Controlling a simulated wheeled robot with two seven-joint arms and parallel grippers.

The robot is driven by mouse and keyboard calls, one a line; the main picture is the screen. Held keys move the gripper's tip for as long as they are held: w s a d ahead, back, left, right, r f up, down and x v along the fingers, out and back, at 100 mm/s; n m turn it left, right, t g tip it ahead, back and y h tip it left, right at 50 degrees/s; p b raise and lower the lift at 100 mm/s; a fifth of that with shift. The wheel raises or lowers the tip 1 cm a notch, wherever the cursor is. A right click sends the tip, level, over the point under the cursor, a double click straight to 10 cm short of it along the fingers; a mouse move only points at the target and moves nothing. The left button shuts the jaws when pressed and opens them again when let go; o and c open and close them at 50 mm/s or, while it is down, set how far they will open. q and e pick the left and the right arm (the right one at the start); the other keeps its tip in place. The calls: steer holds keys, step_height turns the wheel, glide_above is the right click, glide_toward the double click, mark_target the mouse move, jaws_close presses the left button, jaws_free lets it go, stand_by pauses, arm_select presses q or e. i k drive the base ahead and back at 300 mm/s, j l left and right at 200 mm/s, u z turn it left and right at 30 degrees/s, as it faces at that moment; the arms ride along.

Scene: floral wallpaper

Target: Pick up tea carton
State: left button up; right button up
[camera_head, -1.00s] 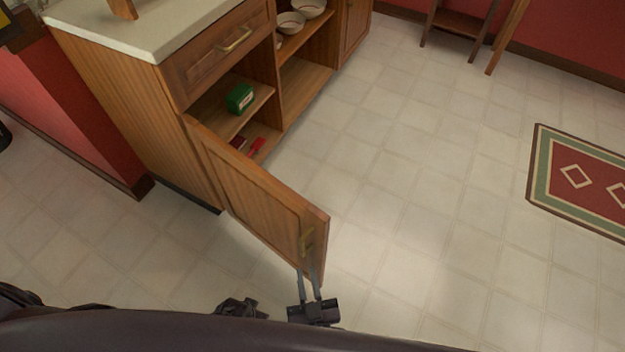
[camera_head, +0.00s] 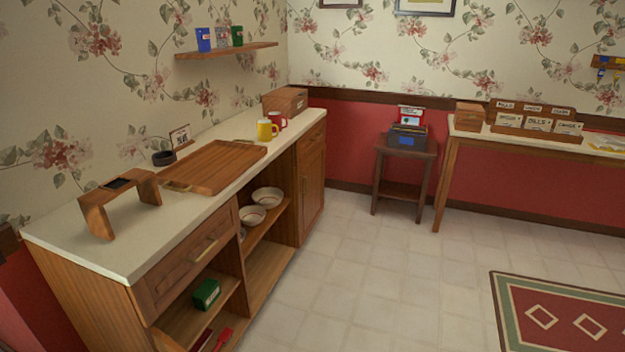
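A green box (camera_head: 206,294), which looks like the tea carton, sits on the shelf inside the left compartment of the wooden cabinet (camera_head: 95,300). Its front side faces the open room. Below it, red items (camera_head: 224,338) lie on the compartment's lower level, cut off by the picture's bottom edge. Neither of my grippers shows in the head view.
Two bowls (camera_head: 267,196) stand on the middle cabinet shelf. The countertop (camera_head: 212,205) holds a wooden tray (camera_head: 212,166), mugs (camera_head: 266,130) and a wooden stand (camera_head: 120,200). A wall shelf (camera_head: 228,50) holds small boxes. The tiled floor (camera_head: 355,280) right of the cabinet is clear.

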mark_target(209, 290)
steer(key=k+u, duration=0.1)
steer(key=u, duration=0.7)
